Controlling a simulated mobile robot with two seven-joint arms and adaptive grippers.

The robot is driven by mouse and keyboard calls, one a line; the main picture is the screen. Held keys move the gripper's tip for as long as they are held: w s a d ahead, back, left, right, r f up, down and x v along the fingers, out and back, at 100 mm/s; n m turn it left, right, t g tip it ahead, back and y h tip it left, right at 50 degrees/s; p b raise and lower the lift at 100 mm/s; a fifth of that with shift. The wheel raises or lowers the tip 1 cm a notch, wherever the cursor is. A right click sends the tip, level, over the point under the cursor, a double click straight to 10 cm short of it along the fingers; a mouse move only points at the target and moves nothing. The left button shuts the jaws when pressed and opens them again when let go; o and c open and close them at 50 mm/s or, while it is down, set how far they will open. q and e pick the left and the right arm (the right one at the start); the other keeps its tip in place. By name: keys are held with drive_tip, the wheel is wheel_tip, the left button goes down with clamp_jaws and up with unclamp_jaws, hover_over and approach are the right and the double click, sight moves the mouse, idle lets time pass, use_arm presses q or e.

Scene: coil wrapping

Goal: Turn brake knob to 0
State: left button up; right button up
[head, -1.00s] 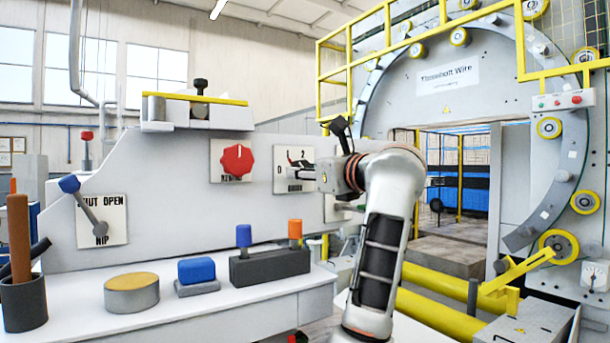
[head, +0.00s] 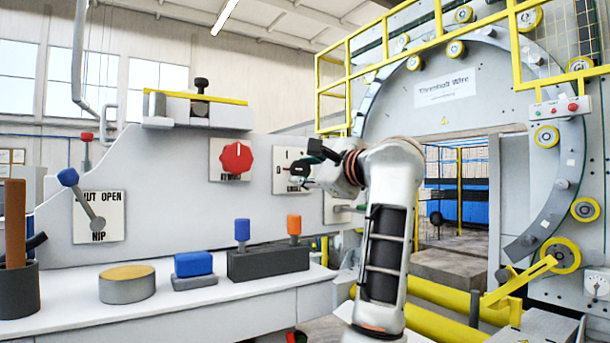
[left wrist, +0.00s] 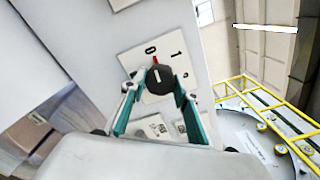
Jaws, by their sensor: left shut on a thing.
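The brake knob (left wrist: 160,80) is a round black knob with a red pointer, on a white plate (left wrist: 181,66) marked 0 and 1. In the left wrist view the red pointer faces the 0 mark. My left gripper (left wrist: 154,92) has its teal fingers on either side of the knob and is shut on it. In the head view, my left gripper (head: 304,171) is at the knob's plate (head: 279,182) and hides the knob and part of the markings. My right gripper is not in view.
A red knob (head: 236,158) sits on the panel left of the brake plate. A NIP lever (head: 84,200) is farther left. A blue button (head: 193,264), a yellow-topped cylinder (head: 127,284) and a dark block (head: 267,262) with blue and orange levers stand on the ledge below.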

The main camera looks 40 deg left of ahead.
use_arm(q)
drive_tip(key=shift+n, duration=0.5)
drive_tip(key=o, duration=1.1)
drive_tip(key=v, duration=1.2)
drive_tip(key=shift+d, duration=0.1)
